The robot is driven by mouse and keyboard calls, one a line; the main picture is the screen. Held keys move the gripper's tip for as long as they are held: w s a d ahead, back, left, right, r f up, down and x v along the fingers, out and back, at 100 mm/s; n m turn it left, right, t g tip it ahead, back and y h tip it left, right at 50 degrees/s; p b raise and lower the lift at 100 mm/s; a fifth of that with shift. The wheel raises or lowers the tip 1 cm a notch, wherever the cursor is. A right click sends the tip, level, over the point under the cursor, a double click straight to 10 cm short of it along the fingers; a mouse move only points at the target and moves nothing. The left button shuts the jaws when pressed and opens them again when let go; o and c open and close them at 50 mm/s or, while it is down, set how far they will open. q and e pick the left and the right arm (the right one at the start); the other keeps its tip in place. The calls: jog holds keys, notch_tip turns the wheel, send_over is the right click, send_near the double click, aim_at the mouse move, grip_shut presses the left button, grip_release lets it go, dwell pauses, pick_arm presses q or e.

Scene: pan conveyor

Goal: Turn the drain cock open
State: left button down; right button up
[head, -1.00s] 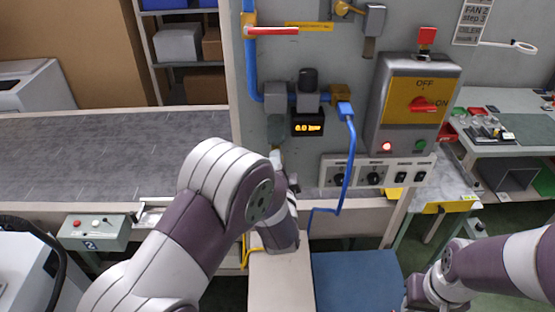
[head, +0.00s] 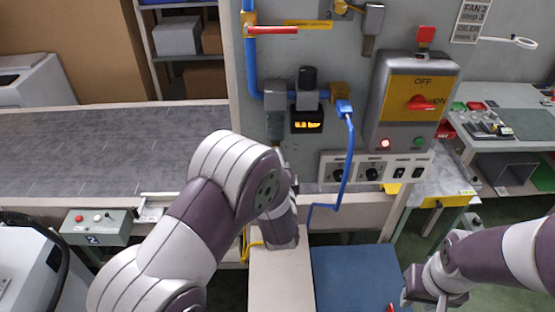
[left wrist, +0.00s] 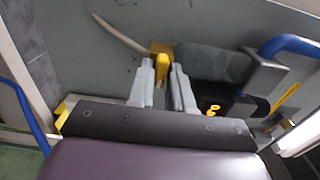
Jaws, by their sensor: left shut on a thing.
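The drain cock's yellow handle (left wrist: 161,72) shows in the left wrist view, below a brass body on the grey panel. My left gripper (left wrist: 163,85) has one finger on each side of the handle and is shut on it. In the head view my left forearm hides most of the cock and the gripper. The display (head: 307,121) with orange digits sits on the panel just right of the cock; its digits are too small to read surely. My right gripper (head: 428,292) is low at the right, apart from the panel, its fingers unclear.
A blue pipe (head: 252,60) runs down the panel, with a red lever (head: 272,30) at its upper part. A blue cable (head: 350,150) hangs in front of the switch strip (head: 376,168). A control box (head: 412,100) with a red knob is at the right.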

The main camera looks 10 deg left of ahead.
pick_arm(q)
jog(key=c, duration=1.2)
grip_release()
jog(key=shift+o, duration=0.2)
jog(key=b+v, duration=0.3)
jog(key=v, duration=0.9)
jog(key=shift+s+b, duration=0.3)
jog(key=shift+s, duration=0.05)
jog(key=shift+d, duration=0.1)
